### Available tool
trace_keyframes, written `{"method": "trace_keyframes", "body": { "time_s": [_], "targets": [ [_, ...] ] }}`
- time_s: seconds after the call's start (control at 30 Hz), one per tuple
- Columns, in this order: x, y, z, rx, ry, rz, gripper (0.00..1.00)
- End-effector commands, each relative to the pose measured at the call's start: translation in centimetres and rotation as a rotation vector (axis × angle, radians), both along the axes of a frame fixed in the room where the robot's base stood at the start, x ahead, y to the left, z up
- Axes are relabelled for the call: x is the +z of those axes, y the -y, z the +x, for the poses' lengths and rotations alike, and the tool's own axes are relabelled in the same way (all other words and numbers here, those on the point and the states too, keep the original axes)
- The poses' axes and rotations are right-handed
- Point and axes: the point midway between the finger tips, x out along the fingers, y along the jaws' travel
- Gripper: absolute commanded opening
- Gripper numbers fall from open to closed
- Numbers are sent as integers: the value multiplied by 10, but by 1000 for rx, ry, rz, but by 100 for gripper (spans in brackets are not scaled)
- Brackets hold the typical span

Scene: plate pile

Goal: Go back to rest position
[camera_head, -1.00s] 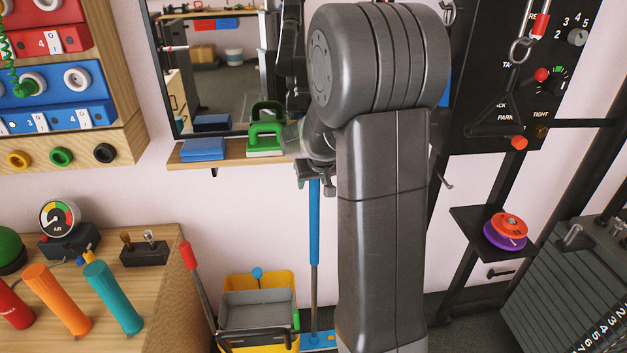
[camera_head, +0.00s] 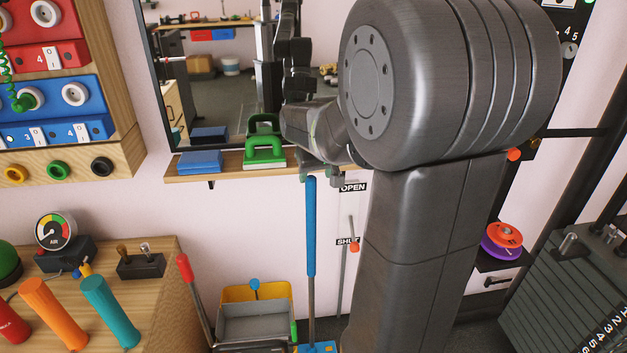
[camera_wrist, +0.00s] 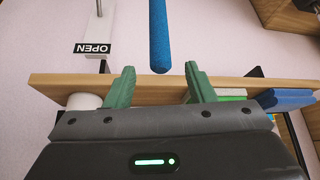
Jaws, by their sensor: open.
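My gripper (camera_head: 319,176) is in front of the wooden shelf under the mirror, just above the top of a blue pole. In the wrist view its two green fingertips (camera_wrist: 157,84) stand wide apart with nothing between them. The blue pole (camera_wrist: 158,35) lies ahead of the gap, apart from the fingers. My large grey arm covers the middle right of the head view and hides part of the wall behind it.
A green-handled block (camera_head: 265,152) and a blue block (camera_head: 200,161) sit on the shelf (camera_head: 226,169). A yellow bucket (camera_head: 231,293) stands below. A workbench (camera_head: 165,285) is at left. Orange and purple plates (camera_head: 503,238) sit at right, beside a weight stack (camera_head: 560,300).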

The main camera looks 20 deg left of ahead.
Motion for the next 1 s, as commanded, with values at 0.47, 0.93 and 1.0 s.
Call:
{"method": "trace_keyframes", "body": {
  "time_s": [0.47, 0.93, 1.0],
  "targets": [
    [12, 5, -5, 0, 0, 0, 50],
    [-32, -11, 12, 0, -3, -3, 50],
    [-42, -16, 17, 0, -4, -3, 50]
  ]
}}
